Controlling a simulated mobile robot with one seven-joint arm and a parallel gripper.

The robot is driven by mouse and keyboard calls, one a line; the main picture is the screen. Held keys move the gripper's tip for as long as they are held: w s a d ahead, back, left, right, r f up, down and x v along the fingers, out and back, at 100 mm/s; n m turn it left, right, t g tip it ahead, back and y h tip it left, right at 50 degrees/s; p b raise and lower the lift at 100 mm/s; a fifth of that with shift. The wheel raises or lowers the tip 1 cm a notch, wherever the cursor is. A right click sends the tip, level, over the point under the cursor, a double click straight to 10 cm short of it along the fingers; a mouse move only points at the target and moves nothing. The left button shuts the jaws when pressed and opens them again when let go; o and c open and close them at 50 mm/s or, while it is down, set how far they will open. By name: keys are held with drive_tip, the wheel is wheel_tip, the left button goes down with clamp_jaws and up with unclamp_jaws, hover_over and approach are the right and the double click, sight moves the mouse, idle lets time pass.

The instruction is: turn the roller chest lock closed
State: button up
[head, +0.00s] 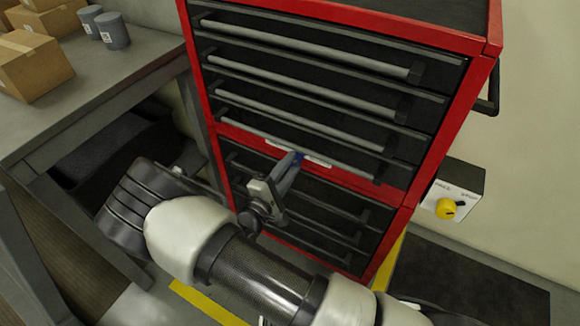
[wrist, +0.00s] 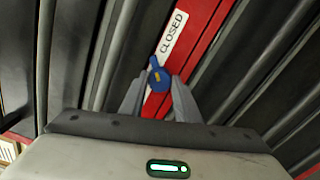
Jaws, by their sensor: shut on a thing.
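The roller chest (head: 340,185) is red with black drawers and grey bar handles. Its lock (wrist: 157,76) is a small blue knob with a yellow mark, set on the red strip between the upper and lower drawers. In the wrist view its narrow end points up, near the white label (wrist: 171,37) that reads CLOSED. My gripper (wrist: 157,84) is shut on the lock, one finger on each side. In the head view my gripper (head: 291,166) reaches the red strip, and only a bit of blue shows at its tips.
Drawer handles (head: 300,132) run close above and below the red strip. A grey box with a yellow knob (head: 446,208) is on the wall at right. A workbench (head: 110,85) with cardboard boxes (head: 33,65) and grey cups (head: 113,31) stands at left.

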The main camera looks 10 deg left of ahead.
drive_tip(key=shift+a, duration=0.1)
drive_tip(key=o, duration=1)
drive_tip(key=shift+o, duration=0.2)
drive_tip(key=shift+s, duration=0.1)
drive_tip(key=p+v, duration=0.1)
drive_tip(key=v, duration=1.6)
drive_tip(key=shift+s, duration=0.2)
drive_tip(key=shift+r, duration=0.1)
